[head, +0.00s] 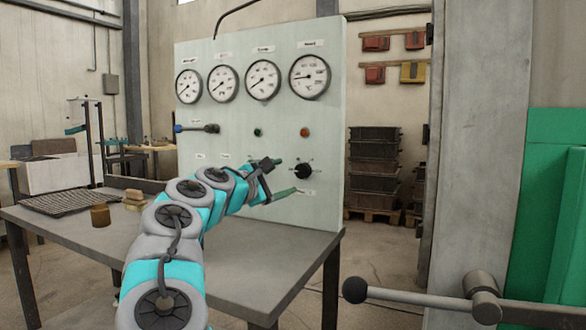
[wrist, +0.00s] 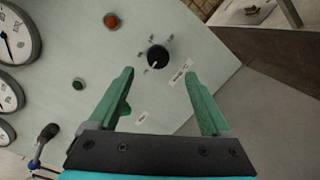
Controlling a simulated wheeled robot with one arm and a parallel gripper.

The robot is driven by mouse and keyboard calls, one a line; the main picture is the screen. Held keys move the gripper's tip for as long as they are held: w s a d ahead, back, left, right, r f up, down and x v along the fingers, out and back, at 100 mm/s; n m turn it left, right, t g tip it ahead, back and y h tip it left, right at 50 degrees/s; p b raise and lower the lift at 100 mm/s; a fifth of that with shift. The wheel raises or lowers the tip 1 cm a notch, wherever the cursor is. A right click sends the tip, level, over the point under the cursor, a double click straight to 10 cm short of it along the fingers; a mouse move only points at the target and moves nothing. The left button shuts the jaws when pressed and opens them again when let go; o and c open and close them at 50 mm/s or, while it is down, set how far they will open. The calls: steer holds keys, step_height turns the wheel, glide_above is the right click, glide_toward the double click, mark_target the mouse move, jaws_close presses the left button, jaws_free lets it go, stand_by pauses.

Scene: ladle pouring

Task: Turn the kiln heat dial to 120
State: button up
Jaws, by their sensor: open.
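A black round dial (head: 303,171) sits low on the right of the pale panel (head: 260,115), with small marks around it. In the wrist view the dial (wrist: 158,57) shows a white pointer line, and its marks are too small to read. My gripper (head: 281,177) is in front of the panel, just left of the dial in the head view. Its two green fingers are apart with nothing between them. In the wrist view the dial lies beyond the fingertips (wrist: 158,74), between their lines and apart from both.
Several round gauges (head: 309,77) line the panel's top. A red-orange button (head: 304,132) is above the dial, and a green button (head: 258,132) is to its left. A lever (head: 200,128) sticks out at the panel's left. The grey table (head: 250,265) lies below my arm.

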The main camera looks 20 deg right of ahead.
mark_target(300, 172)
steer(key=shift+w+a+p+x, duration=0.15)
steer(key=shift+p+x, duration=0.1)
steer(key=shift+x, duration=1.75)
steer(key=shift+w+a+p+x, duration=0.1)
steer(key=shift+w+p+x, duration=0.1)
steer(key=shift+x, duration=1.8)
steer(key=shift+f, duration=0.1)
steer(key=shift+c, duration=0.3)
steer(key=shift+d, duration=0.1)
jaws_close()
